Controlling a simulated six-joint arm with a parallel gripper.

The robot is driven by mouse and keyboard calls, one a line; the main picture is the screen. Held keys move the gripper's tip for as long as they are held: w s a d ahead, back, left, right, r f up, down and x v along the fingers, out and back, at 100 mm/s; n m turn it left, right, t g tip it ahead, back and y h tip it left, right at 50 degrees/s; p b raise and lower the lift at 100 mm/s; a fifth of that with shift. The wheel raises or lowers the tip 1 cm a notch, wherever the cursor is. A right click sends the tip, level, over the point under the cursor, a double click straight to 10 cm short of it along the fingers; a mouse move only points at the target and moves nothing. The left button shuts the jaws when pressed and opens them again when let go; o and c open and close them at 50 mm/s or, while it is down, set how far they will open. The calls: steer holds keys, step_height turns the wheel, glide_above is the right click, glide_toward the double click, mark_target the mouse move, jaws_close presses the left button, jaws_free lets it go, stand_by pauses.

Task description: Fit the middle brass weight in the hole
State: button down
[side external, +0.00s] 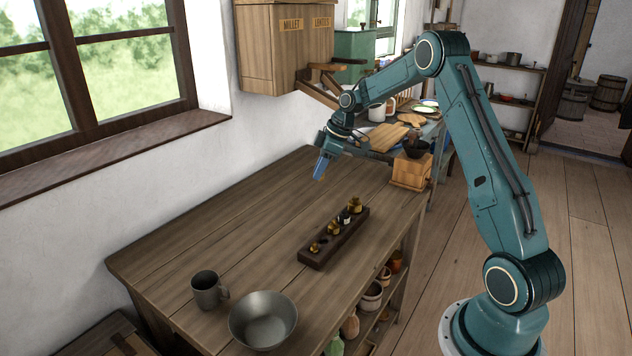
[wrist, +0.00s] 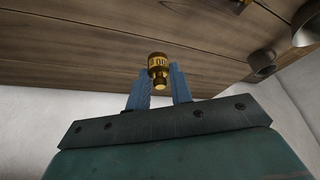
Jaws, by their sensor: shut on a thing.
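My gripper (side external: 321,169) has blue fingers and hangs in the air above the far part of the wooden table, to the upper left of the dark block. It is shut on a brass weight (wrist: 157,66), which shows between the fingertips in the wrist view, with dark markings on its side and a small knob. In the side view the held weight is not clearly visible. The long dark wooden block (side external: 317,257) lies on the table with several weights standing in a row in it. One has a dark and white look (side external: 344,218).
A grey mug (side external: 207,291) and a metal bowl (side external: 262,320) stand at the table's near end. A wooden grinder box (side external: 411,172) stands at the right rear edge. The table left of the block is clear. A wall cabinet (side external: 284,48) hangs behind my gripper.

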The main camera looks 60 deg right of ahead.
steer(key=s+a+f+n, duration=0.3)
steer(key=s+a, duration=0.4)
steer(key=a, duration=0.3)
steer(key=shift+s+f+g+y, duration=0.3)
steer(key=shift+s+f+g, duration=0.1)
steer(key=shift+f, duration=0.4)
steer(key=shift+d+f, duration=0.1)
steer(key=shift+f, duration=0.1)
steer(key=shift+f, duration=2.7)
steer(key=shift+f, duration=1)
steer(key=c, duration=1.2)
jaws_free()
steer(key=shift+o, duration=0.2)
steer(key=shift+r, duration=0.1)
steer(key=v, duration=1.3)
steer(key=shift+r, duration=0.3)
steer(key=shift+s+d, duration=0.1)
steer(key=shift+d, duration=0.05)
